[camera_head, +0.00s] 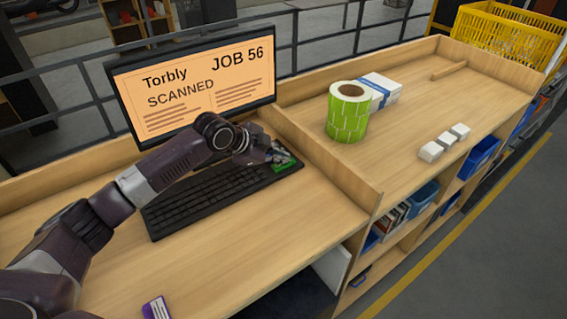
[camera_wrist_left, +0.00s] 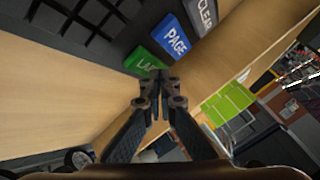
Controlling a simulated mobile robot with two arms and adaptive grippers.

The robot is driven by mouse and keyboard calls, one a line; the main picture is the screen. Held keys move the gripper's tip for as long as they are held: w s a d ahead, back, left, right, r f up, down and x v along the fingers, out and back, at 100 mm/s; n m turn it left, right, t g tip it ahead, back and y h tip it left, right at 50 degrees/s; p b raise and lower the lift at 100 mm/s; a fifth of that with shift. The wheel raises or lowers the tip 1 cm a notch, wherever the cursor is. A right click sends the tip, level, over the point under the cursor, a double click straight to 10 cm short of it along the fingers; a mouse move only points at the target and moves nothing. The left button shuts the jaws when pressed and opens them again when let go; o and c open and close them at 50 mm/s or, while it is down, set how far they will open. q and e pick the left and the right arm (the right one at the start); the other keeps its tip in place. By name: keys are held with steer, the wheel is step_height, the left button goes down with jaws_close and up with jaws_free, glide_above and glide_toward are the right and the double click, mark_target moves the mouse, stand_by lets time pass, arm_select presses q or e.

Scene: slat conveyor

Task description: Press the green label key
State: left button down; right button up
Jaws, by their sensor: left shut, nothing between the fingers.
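The green label key (camera_wrist_left: 143,60) is at the end of the keyboard's side column in the left wrist view, its lettering partly covered by my fingertips. In the head view the green key (camera_head: 287,166) shows at the right end of the black keyboard (camera_head: 205,199). My left gripper (camera_wrist_left: 160,77) is shut and empty, its fingertips overlapping the key's edge; I cannot tell whether they touch it. In the head view the left gripper (camera_head: 272,154) is over the keyboard's right end. My right gripper is not in view.
A blue PAGE key (camera_wrist_left: 174,41) and a grey CLEAR key (camera_wrist_left: 203,14) sit beside the green one. The monitor (camera_head: 195,85) reads "Torbly JOB 56 SCANNED". A wooden divider (camera_head: 335,172) stands right of the keyboard; a green label roll (camera_head: 347,116) is beyond it.

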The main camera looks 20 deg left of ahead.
mark_target(282, 165)
arm_select(q)
steer(key=shift+f, duration=0.4)
stand_by(0.3)
steer(key=shift+r, duration=0.15)
steer(key=shift+r+p, duration=0.8)
step_height(282, 165, up, 5)
steer(key=p, duration=0.4)
steer(key=shift+p, duration=0.3)
steer(key=shift+s+f, duration=0.1)
steer(key=shift+f, duration=0.05)
